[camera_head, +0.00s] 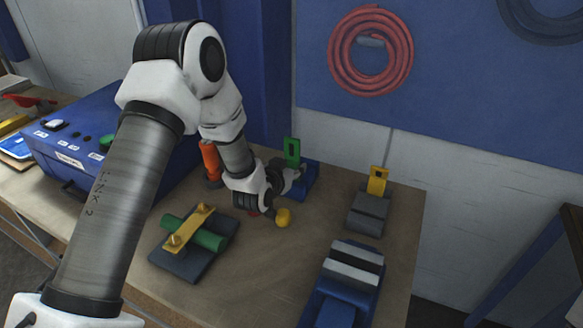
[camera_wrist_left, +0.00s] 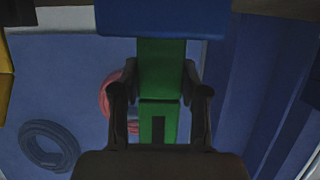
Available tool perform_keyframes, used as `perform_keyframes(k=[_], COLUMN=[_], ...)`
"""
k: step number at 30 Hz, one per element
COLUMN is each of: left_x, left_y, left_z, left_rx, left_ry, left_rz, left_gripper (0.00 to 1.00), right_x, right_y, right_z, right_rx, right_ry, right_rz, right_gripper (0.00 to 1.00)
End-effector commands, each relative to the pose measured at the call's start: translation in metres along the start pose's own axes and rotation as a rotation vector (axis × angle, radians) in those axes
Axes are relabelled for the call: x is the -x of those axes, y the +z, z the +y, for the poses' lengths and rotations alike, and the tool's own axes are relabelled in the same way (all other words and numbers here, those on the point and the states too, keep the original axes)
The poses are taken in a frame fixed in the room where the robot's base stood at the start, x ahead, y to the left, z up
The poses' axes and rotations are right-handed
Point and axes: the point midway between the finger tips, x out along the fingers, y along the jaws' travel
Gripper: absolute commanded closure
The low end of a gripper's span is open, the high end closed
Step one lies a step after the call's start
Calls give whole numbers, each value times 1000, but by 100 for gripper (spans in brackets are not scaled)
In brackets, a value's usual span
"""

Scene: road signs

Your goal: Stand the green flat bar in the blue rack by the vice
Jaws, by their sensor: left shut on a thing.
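The green flat bar (camera_head: 292,151) stands upright at the blue rack (camera_head: 308,178), near the back of the bench. A dark slot shows near its upper end. My left gripper (camera_head: 294,178) is shut on the bar. In the left wrist view the bar (camera_wrist_left: 160,75) lies between the two fingers (camera_wrist_left: 160,92), and its far end meets the blue rack (camera_wrist_left: 168,18). How deep the bar sits in the rack is hidden. The vice (camera_head: 350,280), blue with grey jaws, is at the front right. My right gripper is not in view.
A grey rack (camera_head: 368,212) holding a yellow bar (camera_head: 377,181) stands to the right. A green cylinder (camera_head: 187,232) lies under a yellow strap at front left. An orange cylinder (camera_head: 210,160) stands behind my arm.

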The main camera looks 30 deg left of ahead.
Motion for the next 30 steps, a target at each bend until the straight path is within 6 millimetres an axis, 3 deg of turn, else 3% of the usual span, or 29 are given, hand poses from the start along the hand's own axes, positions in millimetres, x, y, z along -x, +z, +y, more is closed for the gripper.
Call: perform_keyframes(k=[6,7,8,9,17,22,30], left_x=[-3,-2,-2,-2,-2,5,73], left_y=[8,6,6,6,6,-9,-1], left_z=[0,0,0,0,0,0,0], left_rx=[0,0,0,0,0,0,5], left_ry=[0,0,0,0,0,0,0], left_rz=[0,0,0,0,0,0,-1], left_gripper=[92,45,35,31,31,31,31], right_x=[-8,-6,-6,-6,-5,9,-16], right_y=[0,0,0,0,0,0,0], right_z=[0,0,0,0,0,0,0], right_rx=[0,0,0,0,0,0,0], right_ry=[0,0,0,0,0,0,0], right_rz=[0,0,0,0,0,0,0], right_gripper=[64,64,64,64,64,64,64])
